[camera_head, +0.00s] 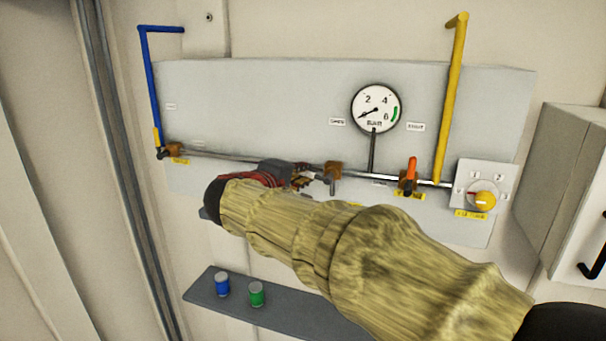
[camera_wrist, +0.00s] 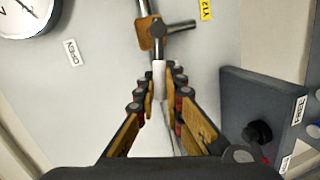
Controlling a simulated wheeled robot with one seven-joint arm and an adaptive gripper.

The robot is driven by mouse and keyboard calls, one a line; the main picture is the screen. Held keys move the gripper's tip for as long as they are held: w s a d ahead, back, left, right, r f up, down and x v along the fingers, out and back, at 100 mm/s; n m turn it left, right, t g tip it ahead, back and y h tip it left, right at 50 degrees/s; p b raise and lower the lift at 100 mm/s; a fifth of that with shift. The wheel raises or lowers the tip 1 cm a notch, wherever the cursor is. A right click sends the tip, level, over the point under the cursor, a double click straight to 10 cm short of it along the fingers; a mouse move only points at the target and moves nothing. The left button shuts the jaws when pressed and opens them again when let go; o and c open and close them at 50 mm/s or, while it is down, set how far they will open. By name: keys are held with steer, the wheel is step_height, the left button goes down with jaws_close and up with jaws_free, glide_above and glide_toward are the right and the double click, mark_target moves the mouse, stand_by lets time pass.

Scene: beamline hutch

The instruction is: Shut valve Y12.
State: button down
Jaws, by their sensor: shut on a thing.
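Valve Y12 has a brass-coloured body (camera_wrist: 150,32) on a thin grey pipe, and it also shows in the head view (camera_head: 333,170). A yellow Y12 tag (camera_wrist: 207,10) is beside it in the wrist view. A short grey stub (camera_wrist: 181,26) sticks out of the body, downward on the panel. My gripper (camera_wrist: 165,83) is shut on a pale handle (camera_wrist: 159,72), which runs from the valve roughly along the pipe's line. In the head view my gripper (camera_head: 318,178) is just left of the valve body, and my forearm hides the area below.
A pressure gauge (camera_head: 376,109) is above right. An orange-handled valve (camera_head: 409,175) and a yellow-knob dial (camera_head: 485,200) are to the right. A shelf (camera_head: 300,308) below holds a blue can (camera_head: 222,285) and a green can (camera_head: 257,294). A grey cabinet (camera_head: 560,190) stands far right.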

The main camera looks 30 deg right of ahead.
steer(key=shift+f+n+g+h+b, duration=0.3)
steer(key=shift+f+n+b, duration=0.25)
steer(key=shift+n, duration=0.35)
steer(key=c, duration=1.9)
jaws_free()
steer(key=v, duration=1.2)
